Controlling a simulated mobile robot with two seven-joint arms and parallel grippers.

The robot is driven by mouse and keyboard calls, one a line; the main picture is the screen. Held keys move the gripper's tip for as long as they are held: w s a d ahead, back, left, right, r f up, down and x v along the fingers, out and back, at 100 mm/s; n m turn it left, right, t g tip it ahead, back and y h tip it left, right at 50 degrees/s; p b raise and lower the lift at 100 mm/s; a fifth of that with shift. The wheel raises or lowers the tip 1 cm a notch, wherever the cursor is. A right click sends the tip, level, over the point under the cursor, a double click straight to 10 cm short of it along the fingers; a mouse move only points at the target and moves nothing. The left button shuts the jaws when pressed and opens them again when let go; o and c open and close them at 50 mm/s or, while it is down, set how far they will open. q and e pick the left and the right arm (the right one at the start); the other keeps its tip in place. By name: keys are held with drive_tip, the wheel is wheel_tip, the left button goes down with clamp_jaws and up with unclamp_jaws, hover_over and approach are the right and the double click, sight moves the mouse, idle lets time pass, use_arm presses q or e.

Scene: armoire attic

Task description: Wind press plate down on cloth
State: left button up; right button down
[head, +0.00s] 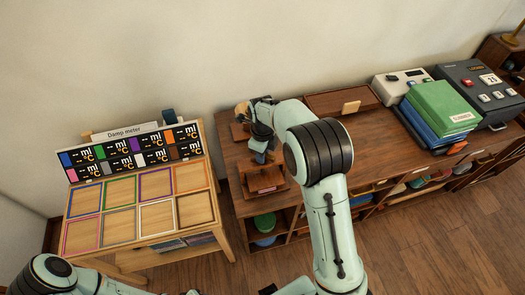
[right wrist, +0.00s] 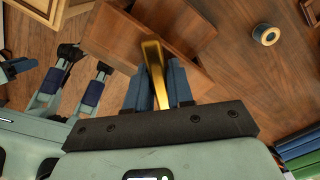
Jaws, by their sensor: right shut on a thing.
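The wooden press (head: 266,180) stands on the left end of the brown cabinet. In the right wrist view its wooden parts (right wrist: 125,38) lie beyond my fingers. My right gripper (head: 260,143) is over the press. In the right wrist view my right gripper (right wrist: 154,80) is shut on a brass handle (right wrist: 153,55), with a blue finger on each side of it. I cannot make out the cloth or the press plate's height; my arm covers part of the press. My left arm enters at the bottom left of the head view; its jaws do not show clearly.
A round brass-coloured piece (right wrist: 266,34) shows in the wrist view.

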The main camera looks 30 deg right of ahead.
use_arm(q)
drive_tip(key=shift+w+r, duration=0.35)
drive_tip(key=shift+r, duration=0.05)
use_arm(e)
drive_tip(key=shift+w+r+m, duration=0.1)
drive_tip(key=shift+m, duration=0.5)
drive_tip(key=c, duration=1.1)
unclamp_jaws()
use_arm(q)
drive_tip(key=shift+w+r+p, duration=0.95)
drive_tip(key=shift+w+r, duration=0.05)
use_arm(e)
drive_tip(key=shift+r, duration=6.65)
